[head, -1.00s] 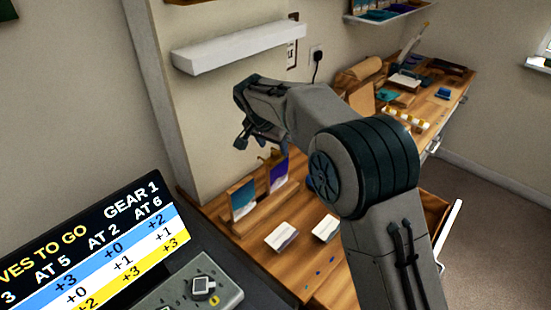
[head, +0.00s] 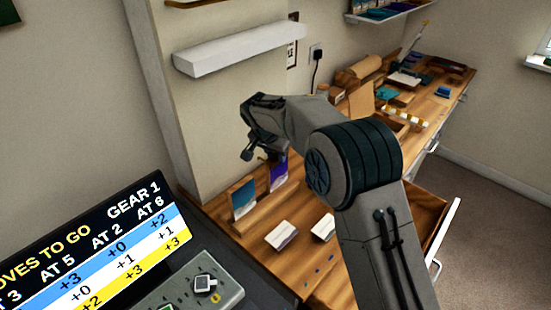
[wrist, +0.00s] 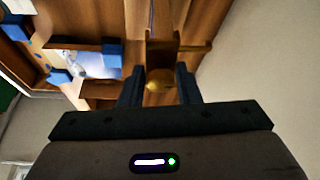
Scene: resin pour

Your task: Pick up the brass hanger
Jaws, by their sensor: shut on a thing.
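The brass hanger (wrist: 157,84) shows in the wrist view as a rounded golden piece between my two dark fingers, at the end of a brown wooden part. My gripper (wrist: 159,88) is shut on it. In the head view my gripper (head: 250,152) is low over the back of the wooden bench, just above and left of the purple panel. The hanger is too small there to make out clearly. The rest of its shape is hidden by the fingers and the wooden part.
A blue picture panel (head: 243,199) and a purple panel (head: 278,173) stand on the bench near my gripper. White cards (head: 281,235) lie in front. A white shelf (head: 235,47) is on the wall above. A drawer (head: 447,230) stands open at right.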

